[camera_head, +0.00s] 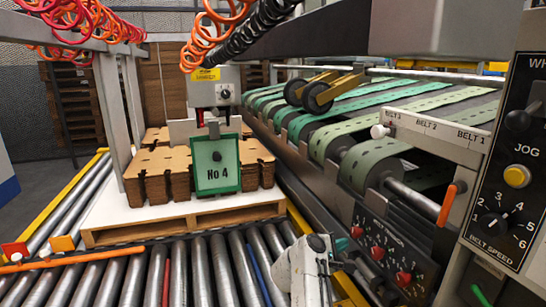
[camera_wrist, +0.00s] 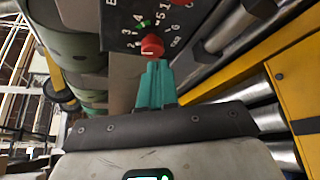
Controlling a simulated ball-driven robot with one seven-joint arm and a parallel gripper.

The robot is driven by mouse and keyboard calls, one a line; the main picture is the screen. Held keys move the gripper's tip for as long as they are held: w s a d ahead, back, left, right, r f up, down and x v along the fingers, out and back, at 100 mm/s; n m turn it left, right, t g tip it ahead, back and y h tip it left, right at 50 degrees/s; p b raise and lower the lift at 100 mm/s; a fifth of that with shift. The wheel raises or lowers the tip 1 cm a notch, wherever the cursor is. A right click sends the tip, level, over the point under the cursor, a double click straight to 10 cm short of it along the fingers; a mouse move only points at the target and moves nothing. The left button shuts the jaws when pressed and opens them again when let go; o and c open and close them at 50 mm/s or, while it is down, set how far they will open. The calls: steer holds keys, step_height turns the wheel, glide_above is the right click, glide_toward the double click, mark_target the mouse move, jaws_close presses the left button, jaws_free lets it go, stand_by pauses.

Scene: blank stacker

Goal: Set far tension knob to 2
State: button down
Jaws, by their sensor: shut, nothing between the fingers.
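The belt tension panel (camera_head: 388,240) is a dark plate on the side of the machine. Its red knobs run in a slanting row; the far tension knob (camera_head: 357,231) is the uppermost, at the left end. My gripper (camera_wrist: 157,64) is shut and empty, its teal fingers together in the wrist view. The fingertips point at a red knob (camera_wrist: 152,46) and overlap its lower edge in the picture; I cannot tell whether they touch. Numbers ring this knob, with a green mark near the 4. Its pointer setting is too small to read.
A belt speed panel (camera_head: 505,170) with a black dial stands at the right. An orange-handled lever (camera_head: 447,205) sticks out above the tension panel. Metal rollers (camera_head: 185,275) and a pallet (camera_head: 185,222) of brown blanks lie left. A yellow rail (camera_wrist: 285,85) is right of the fingers.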

steer(key=shift+w+d+b, duration=0.2)
steer(key=shift+w+d, duration=0.1)
steer(key=shift+d, duration=0.6)
steer(key=shift+w+d+b, duration=0.15)
steer(key=shift+w+d, duration=0.15)
steer(key=shift+d, duration=0.6)
steer(key=shift+w+d+b, duration=0.2)
steer(key=shift+w+d, duration=0.1)
steer(key=shift+d, duration=0.6)
steer(key=shift+w+a+r+b, duration=0.1)
steer(key=shift+w+r+b, duration=0.25)
steer(key=shift+b, duration=0.65)
steer(key=shift+w+a+r+b, duration=0.15)
steer(key=shift+r+b, duration=0.4)
steer(key=shift+b, duration=0.45)
steer(key=shift+r+p, duration=0.15)
steer(key=shift+p, duration=0.15)
steer(key=shift+s+d+r+p, duration=0.1)
steer(key=shift+s+r+p, duration=0.05)
steer(key=shift+s+p, duration=0.15)
steer(key=shift+s+a+b, duration=0.2)
steer(key=shift+s+a, duration=0.1)
steer(key=shift+a, duration=0.65)
steer(key=shift+s+a+b, duration=0.2)
steer(key=shift+s+a, duration=0.1)
steer(key=shift+a, duration=0.6)
steer(key=shift+s+a+b, duration=0.2)
steer(key=shift+s+a, duration=0.1)
steer(key=shift+a, duration=0.65)
